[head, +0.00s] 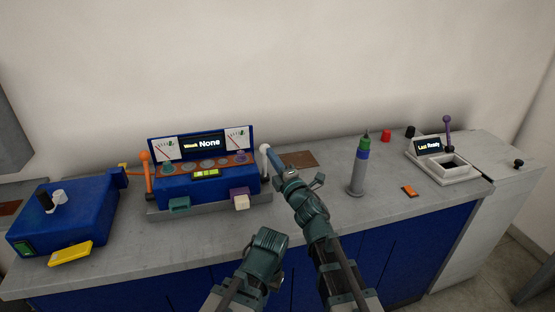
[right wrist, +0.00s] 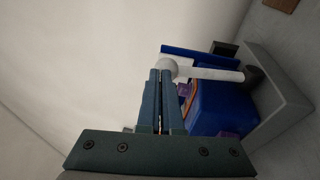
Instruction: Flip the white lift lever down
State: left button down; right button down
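The white lift lever (head: 264,149) stands upright at the right end of the blue console (head: 182,187), with a round knob on top. My right gripper (head: 272,153) is at the lever's knob, coming from the front right. In the right wrist view the blue fingers (right wrist: 161,75) are close together and look shut. The white knob (right wrist: 168,68) is right at their tips, not visibly between them, and the lever's rod (right wrist: 215,73) runs off to the right. I cannot tell whether they touch. My left gripper's fingers do not show.
An orange lever (head: 146,157) stands at the console's left end. A blue box (head: 75,215) is further left. A grey and green bottle-like post (head: 358,172) stands right of my right arm. A white station (head: 443,167) with a purple lever is at the far right.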

jog(key=w+d+p+x, duration=0.1)
jog(key=x, duration=0.9)
jog(key=shift+w+d+f, duration=0.2)
jog(key=shift+w+d, duration=0.05)
jog(key=shift+w, duration=0.05)
dwell(0.4)
jog(key=s+d+r+p, duration=0.6)
jog(key=s+r+p, duration=0.2)
jog(key=s, duration=0.1)
jog(key=shift+s, duration=0.3)
jog(key=shift+r, duration=0.1)
